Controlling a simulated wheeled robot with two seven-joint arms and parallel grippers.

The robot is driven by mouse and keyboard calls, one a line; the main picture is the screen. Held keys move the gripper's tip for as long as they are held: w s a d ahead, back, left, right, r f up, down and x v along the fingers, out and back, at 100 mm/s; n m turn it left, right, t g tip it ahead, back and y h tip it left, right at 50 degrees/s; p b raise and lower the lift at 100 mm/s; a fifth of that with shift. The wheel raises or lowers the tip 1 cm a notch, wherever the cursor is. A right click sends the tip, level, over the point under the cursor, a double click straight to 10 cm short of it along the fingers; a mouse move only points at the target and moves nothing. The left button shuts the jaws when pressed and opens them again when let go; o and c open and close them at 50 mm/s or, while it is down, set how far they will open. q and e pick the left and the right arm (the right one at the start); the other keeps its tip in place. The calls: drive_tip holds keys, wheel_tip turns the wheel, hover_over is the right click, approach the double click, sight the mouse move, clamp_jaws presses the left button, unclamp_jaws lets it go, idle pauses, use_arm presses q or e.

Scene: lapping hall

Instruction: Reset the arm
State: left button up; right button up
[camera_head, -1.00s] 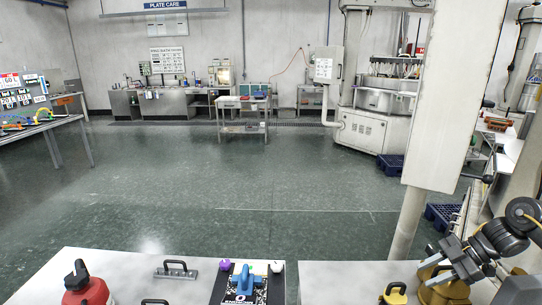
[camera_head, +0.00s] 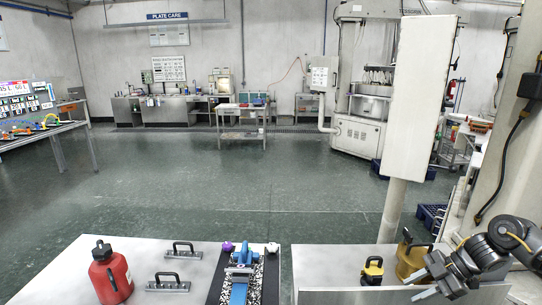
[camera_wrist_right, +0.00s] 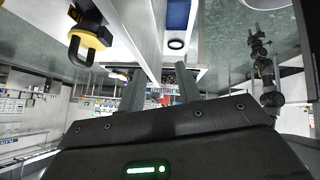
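My right gripper (camera_head: 436,287) shows at the lower right of the head view, over the right part of the near bench. In the right wrist view its two fingers (camera_wrist_right: 158,88) stand apart with nothing between them. A dark jointed arm (camera_wrist_right: 266,75) at the right of the wrist view may be my left arm. No left arm shows in the head view. A yellow-and-black handled item (camera_head: 372,270) stands on the bench left of my right gripper, apart from it.
The near bench (camera_head: 150,255) bears a red bottle (camera_head: 110,275), black handles (camera_head: 167,282) and a blue tool (camera_head: 240,277) on a speckled strip. A larger yellow item (camera_head: 411,258) stands close to my right arm. A white panel on a post (camera_head: 420,100) rises behind.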

drive_tip(key=a+f+n+t, duration=0.2)
drive_tip(key=a+f, duration=1)
drive_tip(key=a, duration=0.4)
drive_tip(key=s+a+f+m+t+h, duration=0.25)
drive_tip(key=s+a+m, duration=0.25)
drive_tip(key=a, duration=0.5)
drive_tip(key=s+d+m+g+h, duration=0.2)
drive_tip(key=s+d+m+h, duration=0.15)
drive_tip(key=s+m, duration=0.6)
drive_tip(key=s+d+m+g+h, duration=0.15)
drive_tip(key=s+d+m, duration=0.25)
drive_tip(key=s, duration=1.1)
wheel_tip(320, 180, down, 29)
drive_tip(key=s+g, duration=0.1)
drive_tip(key=s, duration=0.2)
drive_tip(key=s+d+f+g, duration=0.1)
drive_tip(key=s+d+f, duration=0.1)
drive_tip(key=s+f, duration=1.1)
drive_tip(key=shift+s+d+f+n+g+h, duration=0.3)
drive_tip(key=shift+s+d+f+n+h, duration=0.05)
drive_tip(key=shift+s, duration=0.8)
